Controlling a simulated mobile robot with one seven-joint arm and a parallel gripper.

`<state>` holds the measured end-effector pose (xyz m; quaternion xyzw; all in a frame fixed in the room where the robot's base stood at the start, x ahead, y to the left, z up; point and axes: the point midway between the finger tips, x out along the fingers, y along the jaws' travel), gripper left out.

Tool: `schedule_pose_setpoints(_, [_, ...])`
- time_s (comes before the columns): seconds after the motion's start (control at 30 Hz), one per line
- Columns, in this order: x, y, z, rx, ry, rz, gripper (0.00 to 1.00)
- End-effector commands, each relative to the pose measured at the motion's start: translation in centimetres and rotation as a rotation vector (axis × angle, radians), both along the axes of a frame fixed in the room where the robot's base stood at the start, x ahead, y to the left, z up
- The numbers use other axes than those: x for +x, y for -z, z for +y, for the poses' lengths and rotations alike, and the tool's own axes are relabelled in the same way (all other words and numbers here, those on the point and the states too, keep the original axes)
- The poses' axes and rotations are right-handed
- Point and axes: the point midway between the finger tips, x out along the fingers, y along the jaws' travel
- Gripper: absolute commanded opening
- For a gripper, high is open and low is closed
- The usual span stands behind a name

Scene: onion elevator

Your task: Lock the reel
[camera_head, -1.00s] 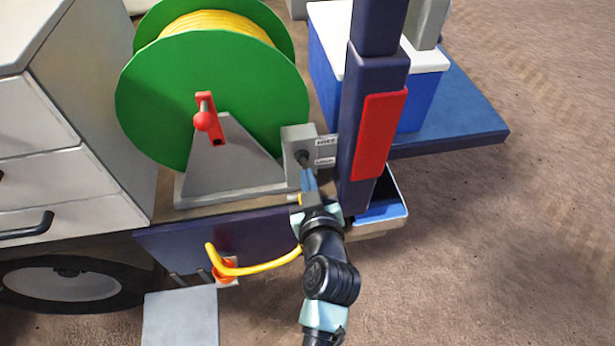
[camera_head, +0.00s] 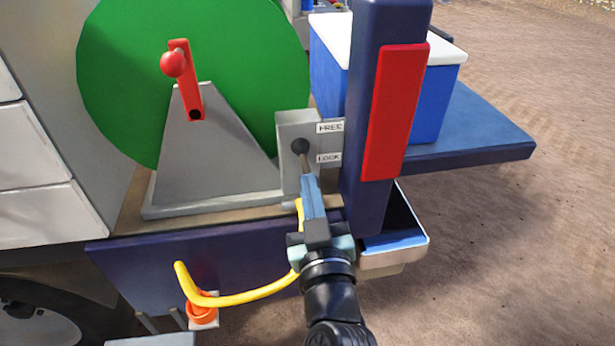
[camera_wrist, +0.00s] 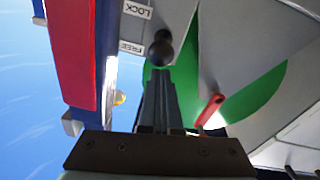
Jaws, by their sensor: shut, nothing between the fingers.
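The green reel (camera_head: 120,80) stands behind a grey stand, with a red crank handle (camera_head: 186,80) on its front. To its right is a grey lock box (camera_head: 290,125) with a dark ball-ended lever (camera_head: 300,146) and labels FREE (camera_head: 330,127) and LOCK (camera_head: 328,158). In the head view the knob lies between the label heights. In the wrist view the knob (camera_wrist: 161,50) appears level with FREE. My gripper (camera_head: 308,180) is shut and empty, its tips just below the knob; I cannot tell whether they touch the lever.
A dark blue post (camera_head: 370,190) with a red panel (camera_head: 395,110) stands close right of my gripper. A yellow hose (camera_head: 240,298) curves below left. An open blue bin (camera_head: 395,241) sits right of my wrist. Free ground lies further right.

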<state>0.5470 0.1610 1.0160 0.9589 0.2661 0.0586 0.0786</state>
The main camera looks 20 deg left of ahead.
Motion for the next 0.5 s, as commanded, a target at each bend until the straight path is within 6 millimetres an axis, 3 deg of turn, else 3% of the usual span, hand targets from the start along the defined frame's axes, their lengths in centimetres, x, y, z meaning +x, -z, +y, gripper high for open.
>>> schedule_pose_setpoints(0.03, [0.0,1.5,0.0,0.012,0.0,-0.019,0.0])
schedule_pose_setpoints(0.5, [0.2,3.8,0.0,0.113,0.001,-0.17,0.0])
